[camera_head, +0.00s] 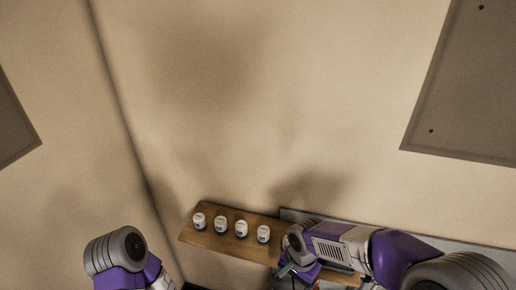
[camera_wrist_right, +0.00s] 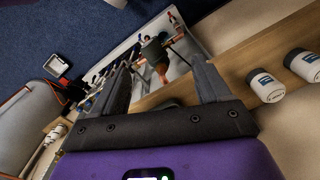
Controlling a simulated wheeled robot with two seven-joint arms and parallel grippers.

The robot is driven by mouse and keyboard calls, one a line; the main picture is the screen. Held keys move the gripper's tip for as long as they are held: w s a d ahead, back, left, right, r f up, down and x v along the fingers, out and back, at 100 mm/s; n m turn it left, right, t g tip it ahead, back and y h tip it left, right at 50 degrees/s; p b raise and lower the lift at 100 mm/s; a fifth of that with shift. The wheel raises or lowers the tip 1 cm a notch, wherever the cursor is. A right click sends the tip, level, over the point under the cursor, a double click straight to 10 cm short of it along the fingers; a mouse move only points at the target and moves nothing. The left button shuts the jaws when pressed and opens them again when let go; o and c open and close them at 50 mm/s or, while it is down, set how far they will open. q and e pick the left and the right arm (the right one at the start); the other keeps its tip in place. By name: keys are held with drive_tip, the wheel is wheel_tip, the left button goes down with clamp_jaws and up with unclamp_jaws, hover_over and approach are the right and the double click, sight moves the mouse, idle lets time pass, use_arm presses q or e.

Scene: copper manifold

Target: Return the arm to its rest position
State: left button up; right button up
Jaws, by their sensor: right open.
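My right arm (camera_head: 345,250) reaches in from the right in the head view, over the wooden shelf (camera_head: 190,236). Its gripper (camera_head: 290,271) is low by the shelf and partly hidden by the wrist. In the right wrist view my right gripper (camera_wrist_right: 160,72) is open, with its two dark fingers spread apart. Past the fingers are copper pipe parts and a dark fitting (camera_wrist_right: 153,50) against a pale panel (camera_wrist_right: 182,62). I cannot tell how near they are to the fingers. My left arm (camera_head: 118,252) shows only a link at the bottom left; its gripper is out of the picture.
Several white jars stand in a row on the shelf, the rightmost (camera_head: 263,234) nearest my right wrist. Two jars (camera_wrist_right: 265,85) show at the right in the wrist view. A grey strip (camera_head: 440,243) runs along the wall behind my arm.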

wheel_tip(320, 180, down, 11)
drive_tip(key=w+n+y+b, duration=0.1)
drive_tip(key=w+n+b, duration=0.1)
drive_tip(key=b, duration=0.1)
use_arm(q)
wheel_tip(320, 180, down, 15)
drive_tip(key=w+b, duration=0.1)
drive_tip(key=b, duration=1)
drive_tip(key=shift+w, duration=0.3)
use_arm(e)
drive_tip(key=s+f+n+y, duration=0.1)
drive_tip(key=s+f, duration=0.2)
drive_tip(key=f, duration=0.6)
drive_tip(key=s+f+n+y, duration=0.1)
drive_tip(key=s+f, duration=0.2)
drive_tip(key=f, duration=0.7)
drive_tip(key=s+f+n, duration=0.1)
drive_tip(key=s+f, duration=0.3)
drive_tip(key=f, duration=0.6)
drive_tip(key=shift+t+y, duration=0.3)
drive_tip(key=shift+y, duration=0.1)
drive_tip(key=shift+s+a, duration=0.1)
